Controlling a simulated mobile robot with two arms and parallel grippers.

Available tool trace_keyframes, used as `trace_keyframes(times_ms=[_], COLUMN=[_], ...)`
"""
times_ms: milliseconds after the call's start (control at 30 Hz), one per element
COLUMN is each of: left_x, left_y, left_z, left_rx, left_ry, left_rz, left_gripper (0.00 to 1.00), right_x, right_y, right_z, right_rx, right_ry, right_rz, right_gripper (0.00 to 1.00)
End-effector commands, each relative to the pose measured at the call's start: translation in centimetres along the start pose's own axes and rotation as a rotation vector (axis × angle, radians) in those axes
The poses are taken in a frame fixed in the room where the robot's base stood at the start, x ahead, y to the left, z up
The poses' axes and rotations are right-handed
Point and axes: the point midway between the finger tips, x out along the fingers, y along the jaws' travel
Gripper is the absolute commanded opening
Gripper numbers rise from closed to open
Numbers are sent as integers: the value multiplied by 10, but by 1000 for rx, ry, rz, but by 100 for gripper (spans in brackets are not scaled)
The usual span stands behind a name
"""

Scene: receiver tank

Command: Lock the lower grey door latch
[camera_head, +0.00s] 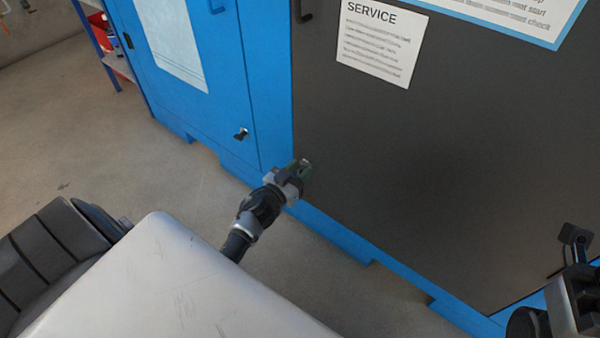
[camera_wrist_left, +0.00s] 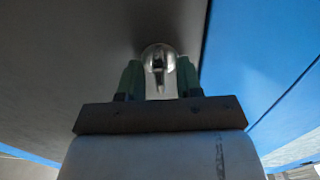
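The grey door (camera_head: 390,190) fills the right half of the head view. Its lower latch (camera_wrist_left: 158,56) shows in the left wrist view as a round silver fitting with a small upright piece in its middle. My left gripper (camera_head: 303,165) is at the lower left edge of the grey door and largely hides the latch in the head view. In the left wrist view its two green fingers stand apart, one on each side of the latch; whether they press on it is unclear.
A blue door (camera_head: 205,75) with its own small latch (camera_head: 241,134) is left of the grey door. A dark handle (camera_head: 302,12) sits higher on the grey door, beside a SERVICE sheet (camera_head: 380,45). A shelf with a red bin (camera_head: 102,32) stands far left. Floor is clear before the cabinet.

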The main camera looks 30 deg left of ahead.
Motion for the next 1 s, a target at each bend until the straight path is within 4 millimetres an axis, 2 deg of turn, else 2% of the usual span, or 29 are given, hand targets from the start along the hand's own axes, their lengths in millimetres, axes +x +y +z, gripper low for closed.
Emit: trace_keyframes(times_ms=[333,567,1000], left_x=[5,4,4], left_y=[0,0,0], left_z=[-1,0,-1], left_rx=[0,0,83], left_ry=[0,0,-1], left_rz=[0,0,0], left_gripper=[35,0,0], right_x=[1,1,2], right_y=[0,0,0], right_z=[0,0,0], right_rx=[-1,0,0], right_ry=[4,4,5], right_rz=[-2,-2,-1], right_gripper=[43,43,43])
